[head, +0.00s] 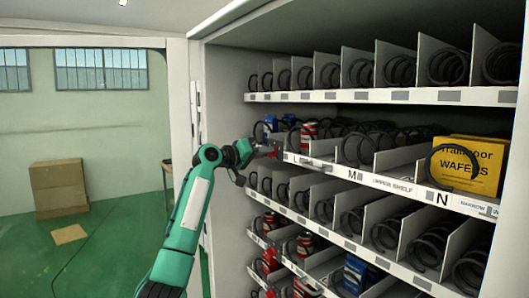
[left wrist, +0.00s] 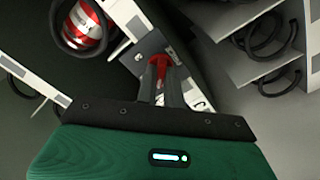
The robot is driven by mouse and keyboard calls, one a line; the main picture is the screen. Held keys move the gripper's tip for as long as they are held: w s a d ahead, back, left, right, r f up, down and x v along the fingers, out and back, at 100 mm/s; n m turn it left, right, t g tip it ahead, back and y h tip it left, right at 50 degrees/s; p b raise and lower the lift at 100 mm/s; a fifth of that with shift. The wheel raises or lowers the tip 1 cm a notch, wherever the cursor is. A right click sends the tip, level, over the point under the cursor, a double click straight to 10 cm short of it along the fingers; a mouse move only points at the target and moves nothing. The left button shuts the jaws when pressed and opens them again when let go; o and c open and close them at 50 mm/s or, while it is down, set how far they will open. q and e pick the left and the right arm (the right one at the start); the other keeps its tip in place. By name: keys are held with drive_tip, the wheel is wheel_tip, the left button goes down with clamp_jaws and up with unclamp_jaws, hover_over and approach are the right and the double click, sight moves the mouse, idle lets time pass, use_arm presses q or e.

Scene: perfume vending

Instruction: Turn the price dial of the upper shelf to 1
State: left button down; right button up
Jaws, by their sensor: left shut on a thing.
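The upper shelf carries a white front strip (head: 330,168) marked L, M, N and "UPPER SHELF". My left gripper (head: 268,150) is at the left end of this strip. In the left wrist view, my left gripper (left wrist: 168,84) is shut on a small red part (left wrist: 160,62) that looks like the price dial. In the head view the gripper covers the dial. My right gripper is not in view.
Black coils line the vending shelves. A yellow wafer box (head: 467,165) sits on the upper shelf at right.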

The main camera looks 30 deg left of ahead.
use_arm(q)
drive_tip(key=shift+r+n, duration=0.1)
drive_tip(key=shift+n, duration=1.5)
drive_tip(key=shift+n+p, duration=0.3)
drive_tip(key=c, duration=1.5)
unclamp_jaws()
drive_tip(key=shift+a, duration=0.1)
drive_tip(key=b+v, duration=0.6)
drive_tip(key=v, duration=0.7)
drive_tip(key=shift+s+a+b, duration=0.1)
drive_tip(key=shift+s+b, duration=0.25)
